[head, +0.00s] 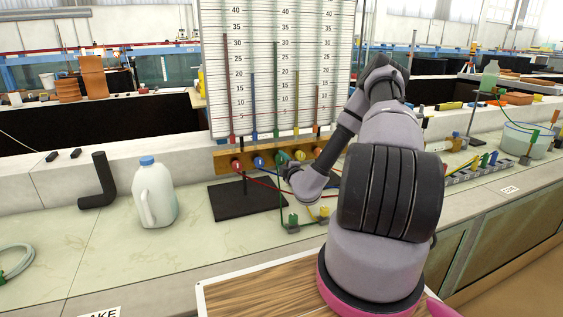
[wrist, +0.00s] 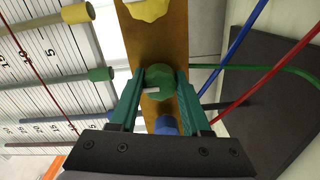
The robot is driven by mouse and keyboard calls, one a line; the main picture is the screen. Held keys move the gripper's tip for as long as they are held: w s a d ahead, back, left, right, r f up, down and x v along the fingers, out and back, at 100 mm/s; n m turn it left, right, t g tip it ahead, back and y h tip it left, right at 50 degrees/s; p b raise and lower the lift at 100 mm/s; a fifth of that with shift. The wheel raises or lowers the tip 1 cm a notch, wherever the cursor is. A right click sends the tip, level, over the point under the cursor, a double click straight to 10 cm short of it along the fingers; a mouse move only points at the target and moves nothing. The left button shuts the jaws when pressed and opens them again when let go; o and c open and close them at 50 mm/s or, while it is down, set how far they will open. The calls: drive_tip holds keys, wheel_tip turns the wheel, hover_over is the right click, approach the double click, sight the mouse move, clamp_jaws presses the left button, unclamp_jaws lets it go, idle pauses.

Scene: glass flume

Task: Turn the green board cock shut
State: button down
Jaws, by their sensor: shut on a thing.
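The green board cock (wrist: 158,82) is a round green knob with a small pale mark, mounted on a wooden strip (wrist: 160,35). It also shows in the head view (head: 281,157), partly hidden by my arm's end. My gripper (wrist: 160,76) has its two teal fingers on either side of the green knob, shut on it. In the head view my gripper (head: 288,168) reaches the strip below the scaled tube board (head: 270,60). The knob's exact turn angle is hard to tell.
Neighbouring cocks are the blue (head: 259,162) and yellow (head: 299,155), close on either side; a red cock (head: 237,164) sits further left. Coloured hoses run below, over a black plate (head: 235,203). A white jug (head: 154,192) and black bent pipe (head: 98,180) stand left on the bench.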

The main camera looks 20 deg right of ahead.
drive_tip(key=shift+s+f, duration=0.1)
drive_tip(key=shift+c, duration=1.9)
unclamp_jaws()
drive_tip(key=s, duration=1)
drive_tip(key=shift+s, duration=0.35)
